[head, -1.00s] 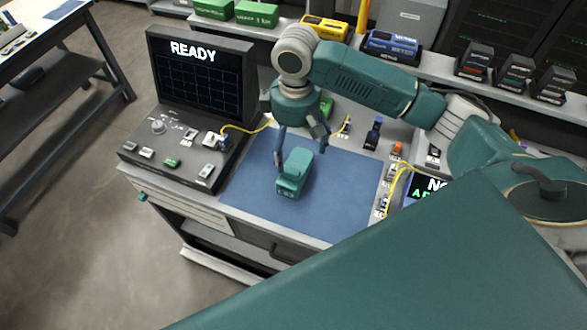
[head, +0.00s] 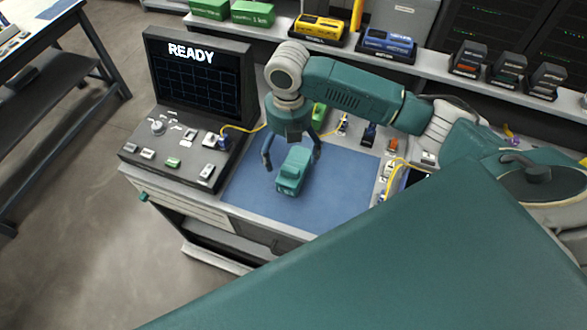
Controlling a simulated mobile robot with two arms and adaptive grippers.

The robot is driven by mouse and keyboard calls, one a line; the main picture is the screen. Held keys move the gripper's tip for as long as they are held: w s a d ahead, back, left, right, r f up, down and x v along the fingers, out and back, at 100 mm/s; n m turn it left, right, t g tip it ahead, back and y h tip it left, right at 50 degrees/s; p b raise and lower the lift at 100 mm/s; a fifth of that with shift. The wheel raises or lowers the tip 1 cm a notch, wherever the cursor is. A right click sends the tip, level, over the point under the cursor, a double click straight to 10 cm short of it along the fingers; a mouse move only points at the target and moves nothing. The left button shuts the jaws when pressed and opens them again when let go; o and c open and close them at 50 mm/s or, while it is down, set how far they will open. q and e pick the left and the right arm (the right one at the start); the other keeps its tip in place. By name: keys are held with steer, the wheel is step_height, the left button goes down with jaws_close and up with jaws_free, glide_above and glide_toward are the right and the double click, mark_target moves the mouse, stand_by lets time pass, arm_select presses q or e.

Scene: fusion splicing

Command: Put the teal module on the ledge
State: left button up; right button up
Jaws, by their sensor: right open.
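The teal module (head: 291,173) lies on the blue mat (head: 245,190) of the workbench. My right gripper (head: 292,163) is above and around it, open, with one finger on the left side of the module and one on its right. I cannot tell whether the fingers touch it. The ledge (head: 436,63) is the long light grey shelf along the back of the bench. My left gripper is not in view.
The ledge carries green boxes (head: 252,13), a yellow device (head: 318,29), a blue device (head: 387,43) and several dark modules (head: 468,59). A splicer with a READY screen (head: 198,75) stands left. Yellow cables run near the mat. My own teal body hides the lower right.

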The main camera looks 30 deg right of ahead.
mark_target(290, 159)
step_height(290, 159, down, 3)
steer(key=shift+f, duration=0.15)
step_height(290, 159, down, 5)
steer(key=shift+w+r+p, duration=0.1)
steer(key=shift+w+p, duration=0.05)
steer(key=shift+p, duration=1)
steer(key=shift+f, duration=0.35)
steer(key=shift+w+r, duration=0.1)
steer(key=c, duration=1.6)
